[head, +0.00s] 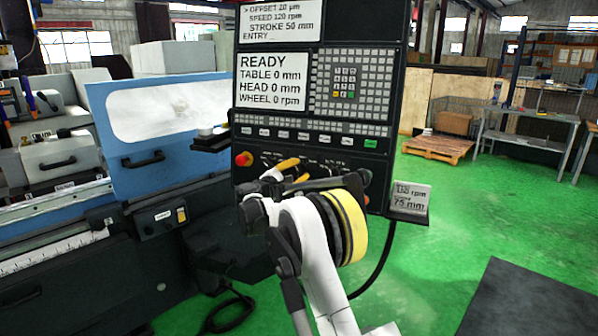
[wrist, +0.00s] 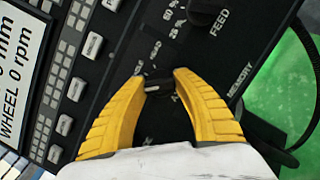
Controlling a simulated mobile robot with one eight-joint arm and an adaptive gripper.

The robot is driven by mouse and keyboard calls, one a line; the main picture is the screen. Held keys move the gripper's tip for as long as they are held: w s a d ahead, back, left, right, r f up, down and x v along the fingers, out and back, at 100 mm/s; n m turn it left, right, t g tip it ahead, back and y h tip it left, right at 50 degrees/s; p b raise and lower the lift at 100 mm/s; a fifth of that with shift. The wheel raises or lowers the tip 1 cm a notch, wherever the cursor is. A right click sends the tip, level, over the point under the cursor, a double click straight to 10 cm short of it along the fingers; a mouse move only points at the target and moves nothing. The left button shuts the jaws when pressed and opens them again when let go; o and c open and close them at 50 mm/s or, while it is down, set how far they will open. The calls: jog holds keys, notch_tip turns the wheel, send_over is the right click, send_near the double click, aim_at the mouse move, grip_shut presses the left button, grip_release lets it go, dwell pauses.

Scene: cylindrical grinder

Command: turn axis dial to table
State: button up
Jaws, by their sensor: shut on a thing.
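The control panel (head: 247,118) stands in front of me, with its lower row of controls behind my gripper (head: 293,170). In the wrist view, the two yellow fingers of my gripper (wrist: 158,86) are closed around a small dark knob (wrist: 158,84), the axis dial by its place between them. In the head view the dial is hidden behind my gripper.
The round black FEED dial (wrist: 205,12) sits close to the fingertips. A red stop button (head: 243,158) is at the panel's left. The screen (head: 272,82) reads READY, TABLE 0 mm. A small card (head: 411,198) stands at the right.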

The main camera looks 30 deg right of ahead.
jog(key=shift+r+m, duration=0.1)
jog(key=shift+m, duration=0.3)
jog(key=m+g+p, duration=0.1)
jog(key=m+p, duration=0.1)
jog(key=m, duration=0.2)
jog(key=shift+p, duration=0.3)
jog(key=shift+m+g+y+p, duration=0.45)
jog(key=shift+m+p, duration=0.3)
jog(key=shift+m, duration=0.95)
jog(key=o, duration=1.2)
jog(key=shift+d, duration=0.1)
jog(key=shift+c, duration=0.2)
